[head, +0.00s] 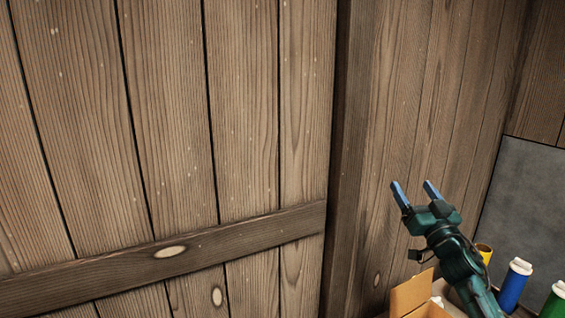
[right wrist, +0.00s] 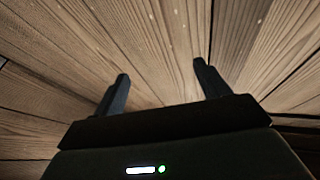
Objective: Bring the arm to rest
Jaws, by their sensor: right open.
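My right gripper (head: 415,195) is at the lower right of the head view, raised in front of the plank wall. Its two blue fingers stand apart and point up, with nothing between them. In the right wrist view the same gripper (right wrist: 162,88) shows two dark fingers spread apart, with only wooden planks beyond them. My left gripper is in neither view.
A plank wall (head: 170,120) with a cross rail (head: 120,270) fills the left. A cardboard box (head: 411,295), a yellow container (head: 484,252), a blue bottle (head: 514,285) and a green bottle (head: 555,302) stand close around my right arm. A grey panel (head: 530,200) is behind them.

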